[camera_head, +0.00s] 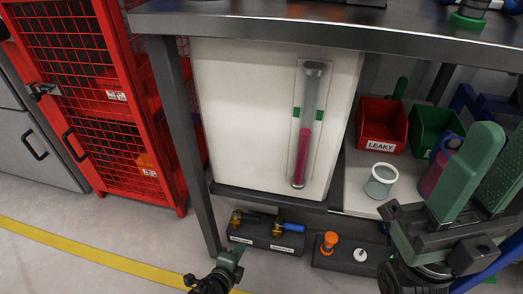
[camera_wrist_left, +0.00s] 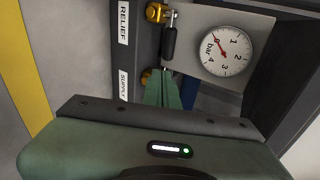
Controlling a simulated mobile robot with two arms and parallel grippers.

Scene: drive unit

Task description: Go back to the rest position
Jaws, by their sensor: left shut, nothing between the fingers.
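My left gripper (camera_head: 232,256) is at the bottom of the head view, in front of the valve block (camera_head: 268,236). Its green fingers are shut and empty. In the left wrist view the closed fingertips (camera_wrist_left: 166,76) point toward the brass valves; I cannot tell whether they touch anything. My right gripper (camera_head: 488,165) is large at the right edge of the head view, its two green fingers apart with nothing seen between them.
The valve block has a black handle (camera_wrist_left: 169,42) and a blue handle (camera_head: 292,227). A pressure gauge (camera_wrist_left: 222,51) reads near 0. A red bin (camera_head: 381,125), a grey-white cup (camera_head: 381,181) and a bench (camera_head: 300,24) are close. Floor at lower left is clear beside a red cage (camera_head: 80,90).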

